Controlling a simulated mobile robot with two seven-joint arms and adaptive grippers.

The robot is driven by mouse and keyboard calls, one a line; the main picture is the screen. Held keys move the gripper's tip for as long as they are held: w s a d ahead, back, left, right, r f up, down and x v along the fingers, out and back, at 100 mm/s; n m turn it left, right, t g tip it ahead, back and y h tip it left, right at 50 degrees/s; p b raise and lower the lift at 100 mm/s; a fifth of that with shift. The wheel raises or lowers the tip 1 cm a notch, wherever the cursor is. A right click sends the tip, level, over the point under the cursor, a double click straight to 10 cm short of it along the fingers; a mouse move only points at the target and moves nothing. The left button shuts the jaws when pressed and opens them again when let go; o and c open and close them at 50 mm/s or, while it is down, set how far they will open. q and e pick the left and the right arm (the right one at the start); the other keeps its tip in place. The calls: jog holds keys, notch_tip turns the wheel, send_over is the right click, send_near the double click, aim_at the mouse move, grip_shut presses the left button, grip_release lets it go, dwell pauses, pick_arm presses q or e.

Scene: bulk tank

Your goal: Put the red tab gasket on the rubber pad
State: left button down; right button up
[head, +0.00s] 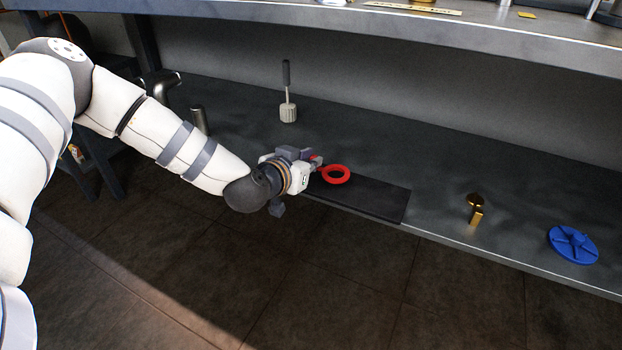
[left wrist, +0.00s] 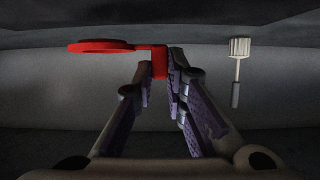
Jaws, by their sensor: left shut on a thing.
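The red tab gasket (head: 336,174) is a flat ring with a tab. My left gripper (head: 317,163) is shut on its tab, with the ring sticking out to the right in the head view. In the left wrist view the gasket (left wrist: 105,46) extends left from between the fingertips (left wrist: 160,75). The black rubber pad (head: 380,200) lies flat on the lower shelf at its front edge. The gasket appears over the pad's left part; I cannot tell whether it touches. The arm and gripper hide the pad's left end. My right gripper is not in view.
A white-headed brush (head: 289,112) stands behind the gripper, and also shows in the left wrist view (left wrist: 238,60). A brass piece (head: 475,208) and a blue handwheel-like disc (head: 573,245) lie to the right. Metal pipes (head: 199,120) stand left. An upper shelf (head: 480,32) overhangs the back.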

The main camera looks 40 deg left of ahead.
pick_arm(q)
jog(key=shift+a+f+b, duration=0.1)
jog(key=shift+f+b, duration=0.2)
jog(key=shift+f, duration=1.25)
jog(key=c, duration=1.6)
grip_release()
